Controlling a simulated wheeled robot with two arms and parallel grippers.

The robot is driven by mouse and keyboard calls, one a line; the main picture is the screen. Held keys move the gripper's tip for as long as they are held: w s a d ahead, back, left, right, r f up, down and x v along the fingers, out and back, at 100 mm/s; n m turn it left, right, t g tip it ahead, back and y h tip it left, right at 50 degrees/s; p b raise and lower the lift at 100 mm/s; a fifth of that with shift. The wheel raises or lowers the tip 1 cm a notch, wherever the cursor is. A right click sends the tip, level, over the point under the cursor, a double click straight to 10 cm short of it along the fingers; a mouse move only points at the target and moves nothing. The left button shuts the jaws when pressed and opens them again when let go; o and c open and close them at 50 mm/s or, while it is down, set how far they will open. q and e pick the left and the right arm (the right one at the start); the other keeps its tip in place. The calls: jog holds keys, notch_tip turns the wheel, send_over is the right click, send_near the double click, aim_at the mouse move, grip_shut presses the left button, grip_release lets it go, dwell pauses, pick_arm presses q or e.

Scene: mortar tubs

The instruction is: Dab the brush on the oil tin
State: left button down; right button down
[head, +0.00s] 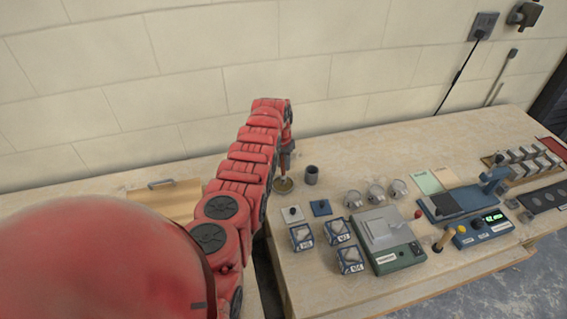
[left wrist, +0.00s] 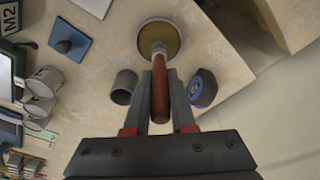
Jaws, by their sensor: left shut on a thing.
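My left gripper (left wrist: 160,97) is shut on the brush (left wrist: 160,90), which has a red-brown handle and a pale tip pointing away from the wrist. The oil tin (left wrist: 172,28) is a round, open tin with a yellow-brown inside. In the left wrist view the brush tip overlaps the tin's near part; I cannot tell whether it touches. In the head view the left gripper (head: 287,158) points down just above the tin (head: 283,186), near the bench's back left. The arm hides part of that area. My right gripper is not in view.
A grey cup (head: 312,175) stands right of the tin; it also shows in the left wrist view (left wrist: 124,87). The wall is behind.

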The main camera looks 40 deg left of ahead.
pick_arm(q)
jog(key=shift+f+b, duration=0.55)
dwell(1.4)
jog(key=shift+r, duration=0.1)
notch_tip(320, 180, up, 2)
jog(key=shift+r+p, duration=0.1)
jog(key=shift+p, duration=0.8)
jog(key=shift+r+p, duration=0.4)
jog(key=shift+r, duration=0.25)
jog(key=shift+r+p, duration=0.35)
jog(key=shift+r, duration=1.35)
